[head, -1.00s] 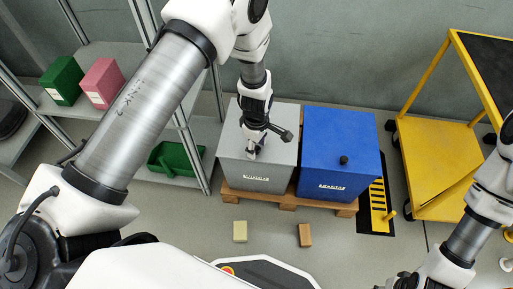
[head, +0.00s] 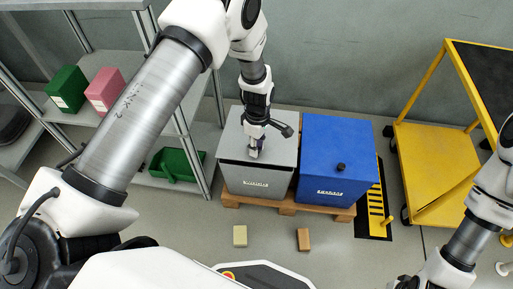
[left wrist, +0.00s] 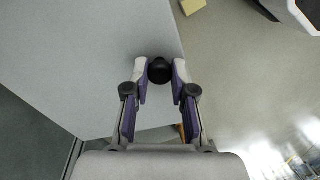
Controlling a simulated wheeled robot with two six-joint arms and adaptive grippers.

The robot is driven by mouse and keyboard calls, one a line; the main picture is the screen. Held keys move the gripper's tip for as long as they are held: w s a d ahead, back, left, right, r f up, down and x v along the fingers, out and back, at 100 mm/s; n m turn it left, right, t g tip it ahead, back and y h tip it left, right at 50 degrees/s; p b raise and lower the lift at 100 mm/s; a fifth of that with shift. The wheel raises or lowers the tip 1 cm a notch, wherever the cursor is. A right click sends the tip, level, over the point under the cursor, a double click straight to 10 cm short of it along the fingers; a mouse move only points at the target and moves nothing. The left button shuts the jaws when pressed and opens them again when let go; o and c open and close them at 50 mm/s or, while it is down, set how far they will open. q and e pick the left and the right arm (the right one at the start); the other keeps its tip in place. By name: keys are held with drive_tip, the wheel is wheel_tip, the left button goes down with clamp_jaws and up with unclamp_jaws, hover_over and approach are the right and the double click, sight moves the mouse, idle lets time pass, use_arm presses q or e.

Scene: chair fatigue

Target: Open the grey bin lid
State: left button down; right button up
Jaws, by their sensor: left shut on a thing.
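The grey bin (head: 258,180) stands on a wooden pallet, left of a blue bin. Its flat grey lid (head: 230,140) is on top; from here I cannot tell whether it is slightly raised. My left gripper (head: 254,152) points down at the lid near its front edge. In the left wrist view its fingers are closed around the round black knob (left wrist: 160,70) of the lid (left wrist: 90,60). The knob is hidden by the gripper in the head view. My right gripper (head: 405,283) is only partly in view at the bottom, right of centre.
The blue bin (head: 337,150) with a black knob (head: 341,167) stands close beside on the pallet (head: 287,207). Two small blocks, pale (head: 240,236) and brown (head: 304,239), lie in front. A shelf is at left, a yellow cart (head: 432,165) at right.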

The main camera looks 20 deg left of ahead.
use_arm(q)
drive_tip(key=r, duration=0.1)
drive_tip(key=w+r+g+p, duration=0.1)
drive_tip(key=r, duration=0.1)
drive_tip(key=w+r+g+p, duration=0.1)
drive_tip(key=shift+a+r+h, duration=0.25)
drive_tip(key=shift+r+h, duration=0.05)
drive_tip(key=w+a+r+g+h+b, duration=0.1)
drive_tip(key=w+r+g, duration=0.2)
drive_tip(key=w+r, duration=0.1)
drive_tip(key=shift+r+g+b, duration=0.3)
drive_tip(key=shift+r+b, duration=0.05)
drive_tip(key=shift+r, duration=0.2)
use_arm(e)
drive_tip(key=shift+r, duration=0.6)
use_arm(q)
drive_tip(key=c, duration=1)
unclamp_jaws()
drive_tip(key=shift+o, duration=0.2)
drive_tip(key=shift+a, duration=0.1)
drive_tip(key=v, duration=0.7)
drive_tip(key=shift+r, duration=0.25)
